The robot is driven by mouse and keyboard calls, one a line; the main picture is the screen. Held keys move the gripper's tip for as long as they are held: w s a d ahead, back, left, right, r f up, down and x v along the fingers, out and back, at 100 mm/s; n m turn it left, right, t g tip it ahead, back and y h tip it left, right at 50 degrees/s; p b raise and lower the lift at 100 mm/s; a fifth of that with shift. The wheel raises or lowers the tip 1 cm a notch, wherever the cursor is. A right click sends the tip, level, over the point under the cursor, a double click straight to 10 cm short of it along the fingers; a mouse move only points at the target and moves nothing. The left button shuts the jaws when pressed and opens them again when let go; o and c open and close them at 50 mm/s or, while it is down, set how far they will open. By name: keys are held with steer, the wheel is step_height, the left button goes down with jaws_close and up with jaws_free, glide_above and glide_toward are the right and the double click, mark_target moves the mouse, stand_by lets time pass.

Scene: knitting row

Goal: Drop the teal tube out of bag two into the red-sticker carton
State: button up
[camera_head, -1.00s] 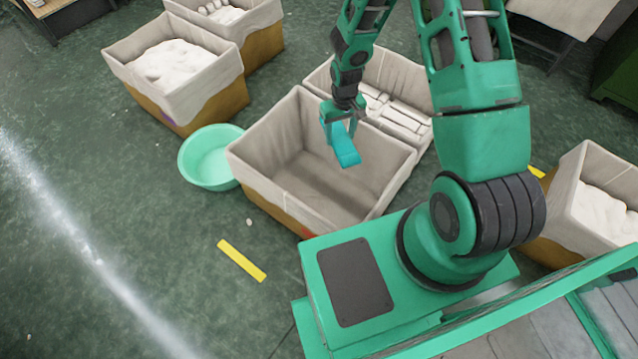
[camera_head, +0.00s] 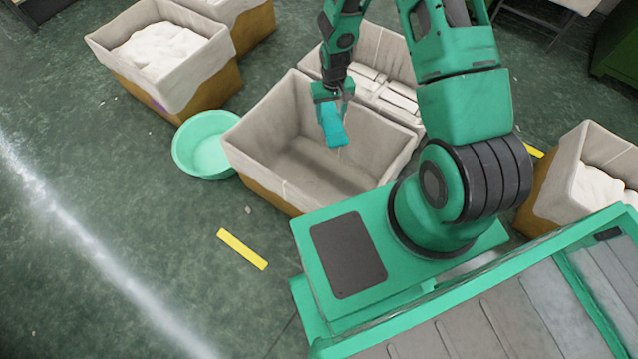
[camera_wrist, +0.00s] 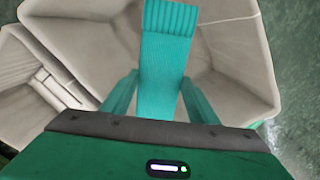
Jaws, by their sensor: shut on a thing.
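The teal tube (camera_head: 333,128) is a ribbed knitted piece. My gripper (camera_head: 332,100) is shut on it and holds it over the empty, cloth-lined carton (camera_head: 262,118) beside my base. In the wrist view the tube (camera_wrist: 166,60) sits between the two fingers of my gripper (camera_wrist: 160,88), its ribbed end pointing away, with the carton's pale lining (camera_wrist: 228,62) below. The tube hangs clear of the carton's walls and floor. No red sticker shows clearly now; my base hides part of the carton's near side. I cannot tell which container is bag two.
A carton with pale folded pieces (camera_head: 396,98) stands right behind the empty one. A green basin (camera_head: 203,146) touches or nearly touches its left side. Other cartons with white contents stand at back left (camera_head: 160,48) and right (camera_head: 598,186). A yellow floor strip (camera_head: 242,249) lies on open floor.

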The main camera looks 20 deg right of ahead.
step_height(320, 180, down, 16)
steer(key=a+m, duration=0.2)
steer(key=m, duration=0.8)
glide_above(325, 193)
step_height(325, 193, down, 18)
steer(key=shift+d+f, duration=0.1)
steer(key=shift+f, duration=4.95)
steer(key=shift+f, duration=0.1)
steer(key=shift+f, duration=0.3)
steer(key=shift+f, duration=0.25)
steer(key=o, duration=1.1)
